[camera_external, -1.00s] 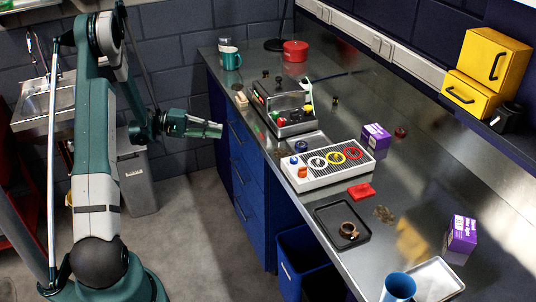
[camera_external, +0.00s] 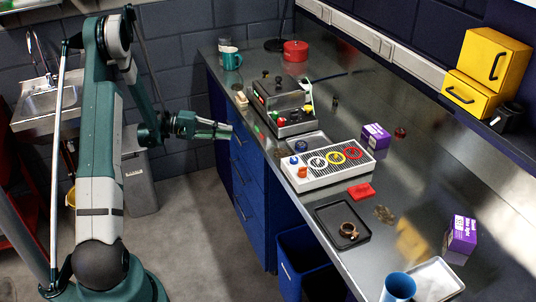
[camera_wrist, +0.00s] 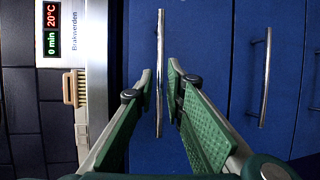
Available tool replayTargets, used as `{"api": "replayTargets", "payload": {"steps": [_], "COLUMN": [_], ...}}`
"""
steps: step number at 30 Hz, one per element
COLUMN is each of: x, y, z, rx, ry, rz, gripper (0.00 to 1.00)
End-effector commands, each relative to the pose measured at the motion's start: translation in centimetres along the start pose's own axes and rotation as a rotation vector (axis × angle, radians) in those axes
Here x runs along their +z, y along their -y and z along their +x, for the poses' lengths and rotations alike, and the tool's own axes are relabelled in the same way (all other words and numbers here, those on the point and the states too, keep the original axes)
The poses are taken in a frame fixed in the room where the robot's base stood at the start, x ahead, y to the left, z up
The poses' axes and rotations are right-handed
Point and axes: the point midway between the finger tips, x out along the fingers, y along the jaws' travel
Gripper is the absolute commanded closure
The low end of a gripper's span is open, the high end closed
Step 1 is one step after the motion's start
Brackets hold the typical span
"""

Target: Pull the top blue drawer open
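The top blue drawer (camera_wrist: 139,40) is the blue front closest to the bench edge in the wrist view. It looks shut, and its long metal bar handle (camera_wrist: 160,30) runs up and down the picture. My gripper (camera_wrist: 159,82) is open, with one green finger on each side of the handle. I cannot tell whether either finger touches the bar. In the external view my gripper (camera_external: 231,131) is at the upper part of the blue drawer unit (camera_external: 250,180), just below the bench top, and hides part of the top drawer.
A lower drawer's handle (camera_wrist: 266,75) lies to the right in the wrist view. The floor (camera_external: 205,220) before the drawers is clear. A blue bin (camera_external: 300,255) stands nearer.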

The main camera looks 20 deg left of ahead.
Motion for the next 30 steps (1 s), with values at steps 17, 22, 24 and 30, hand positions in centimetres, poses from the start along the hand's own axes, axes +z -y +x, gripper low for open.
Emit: {"api": "replayTargets", "payload": {"steps": [17, 22, 24, 30], "x": [0.1, 0.0, 0.0, 0.0], "y": [0.0, 0.0, 0.0, 0.0], "z": [3.9, 3.9, 3.9, 3.8], "rx": [0.000, 0.000, 0.000, 0.000], "ry": [0.001, 0.001, 0.001, 0.000], "rz": [0.000, 0.000, 0.000, 0.000], "gripper": [0.87, 0.87, 0.96, 1.00]}}
